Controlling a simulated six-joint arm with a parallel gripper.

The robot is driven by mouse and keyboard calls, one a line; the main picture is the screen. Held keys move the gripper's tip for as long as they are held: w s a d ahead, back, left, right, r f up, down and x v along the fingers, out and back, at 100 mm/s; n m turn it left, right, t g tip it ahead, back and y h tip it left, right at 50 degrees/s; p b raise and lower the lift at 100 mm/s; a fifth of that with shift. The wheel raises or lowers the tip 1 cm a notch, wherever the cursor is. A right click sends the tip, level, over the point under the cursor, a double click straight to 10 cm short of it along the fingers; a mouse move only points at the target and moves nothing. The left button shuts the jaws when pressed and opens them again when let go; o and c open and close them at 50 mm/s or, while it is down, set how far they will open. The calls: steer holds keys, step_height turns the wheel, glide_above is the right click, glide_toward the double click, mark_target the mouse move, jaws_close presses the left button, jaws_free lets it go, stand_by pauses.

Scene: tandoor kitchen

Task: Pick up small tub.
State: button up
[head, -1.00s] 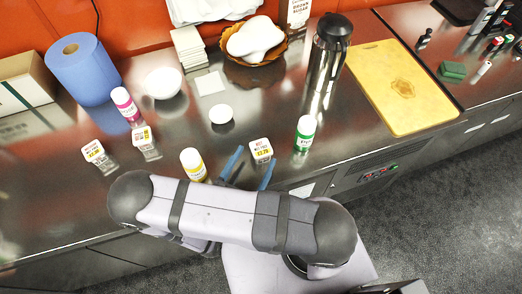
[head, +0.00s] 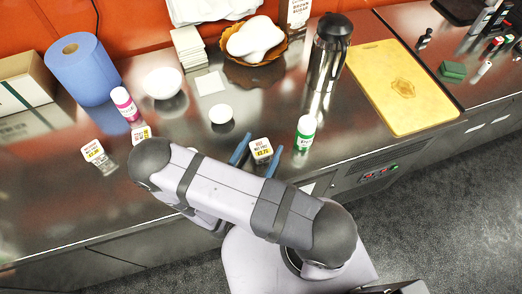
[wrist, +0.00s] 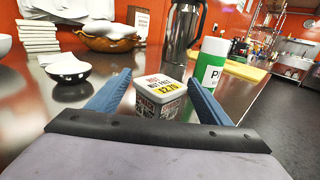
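The small tub (head: 261,151) is a squarish container with a white lid and a printed label with a yellow price patch. It stands upright on the steel counter. In the wrist view the small tub (wrist: 158,98) sits between the two blue fingers, with its dark patterned side facing me. My gripper (head: 256,156) is open, with one finger on each side of the tub. In the wrist view the open gripper (wrist: 158,95) shows a gap beside the tub on the left.
A green-labelled bottle (head: 306,133) stands close to the right of the tub. Similar tubs (head: 93,151) and a pink bottle (head: 125,104) stand left. A steel flask (head: 328,55) and yellow board (head: 388,88) are behind right.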

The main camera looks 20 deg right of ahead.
mark_target(260, 146)
steer(key=c, duration=0.8)
steer(key=shift+r, duration=0.15)
steer(key=shift+r+b, duration=0.6)
steer(key=shift+r, duration=4.25)
steer(key=shift+r, duration=0.15)
steer(key=w+p, duration=0.1)
steer(key=p, duration=0.2)
steer(key=w+r+m+g+h+p, duration=0.1)
steer(key=p, duration=0.3)
steer(key=w+p, duration=0.1)
steer(key=p, duration=0.2)
steer(key=shift+w+r+m+g+h+p, duration=0.2)
steer(key=shift+r+m+g+h+p, duration=0.1)
steer(key=shift+r+g+h+p, duration=0.1)
